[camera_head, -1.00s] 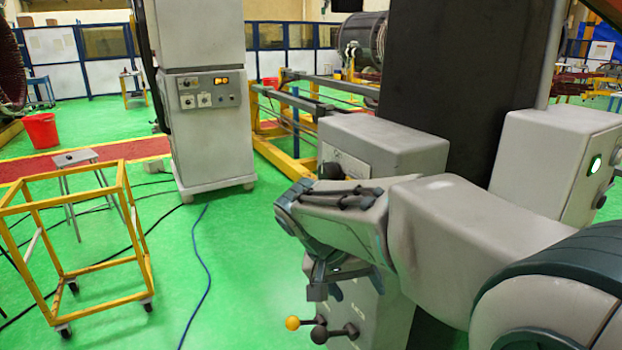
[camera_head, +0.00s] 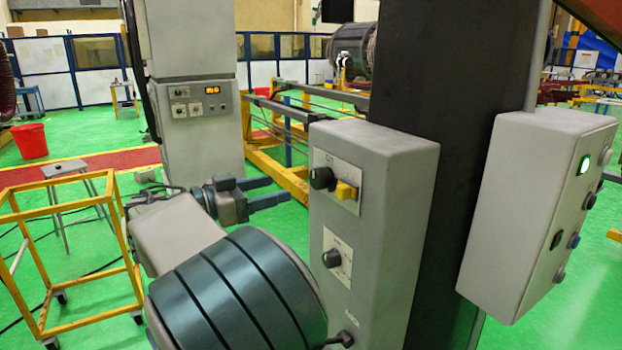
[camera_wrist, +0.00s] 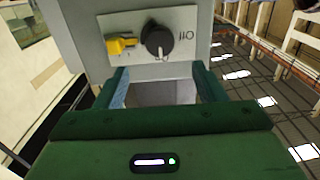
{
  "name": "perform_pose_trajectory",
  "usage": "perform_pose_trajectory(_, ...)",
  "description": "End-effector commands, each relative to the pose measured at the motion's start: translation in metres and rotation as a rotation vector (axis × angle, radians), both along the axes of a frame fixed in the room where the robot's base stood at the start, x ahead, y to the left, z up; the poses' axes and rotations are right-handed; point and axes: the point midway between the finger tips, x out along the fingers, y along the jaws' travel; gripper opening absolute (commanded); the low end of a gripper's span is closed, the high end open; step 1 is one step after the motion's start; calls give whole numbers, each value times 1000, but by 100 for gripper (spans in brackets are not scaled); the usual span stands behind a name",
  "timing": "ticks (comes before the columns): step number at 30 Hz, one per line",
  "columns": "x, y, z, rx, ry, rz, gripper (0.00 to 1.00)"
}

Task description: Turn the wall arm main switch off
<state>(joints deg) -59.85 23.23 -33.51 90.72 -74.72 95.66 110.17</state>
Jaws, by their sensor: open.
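The grey control box (camera_head: 378,220) on the dark column carries a black rotary knob (camera_head: 322,178) beside a yellow part (camera_head: 347,191) on a light plate; I take this knob as the main switch. In the wrist view the knob (camera_wrist: 157,40) and the yellow part (camera_wrist: 121,45) show on their plate, upside down, just beyond the fingers. My gripper (camera_head: 285,191) is open and empty. It points at the box face from the left, apart from the knob and about level with it. In the wrist view my gripper (camera_wrist: 162,85) has a finger on each side, with grey box face between.
A second black knob (camera_head: 332,258) sits lower on the same box, with a lever ball (camera_head: 345,338) below. A grey box with a green light (camera_head: 520,220) hangs to the right. A yellow wheeled frame (camera_head: 75,265) stands left on the green floor.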

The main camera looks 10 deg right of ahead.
Motion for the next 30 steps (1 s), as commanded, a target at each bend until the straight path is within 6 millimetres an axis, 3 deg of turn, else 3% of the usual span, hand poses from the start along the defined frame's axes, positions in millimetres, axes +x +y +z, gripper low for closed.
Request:
perform_pose_trajectory(6,14,-47,2,1,3,-4,63)
perform_pose_trajectory(12,25,-78,1,0,4,0,63)
perform_pose_trajectory(18,30,-92,0,2,4,1,63)
perform_pose_trajectory(27,30,-94,-1,2,4,1,63)
perform_pose_trajectory(30,30,-94,0,2,4,1,36)
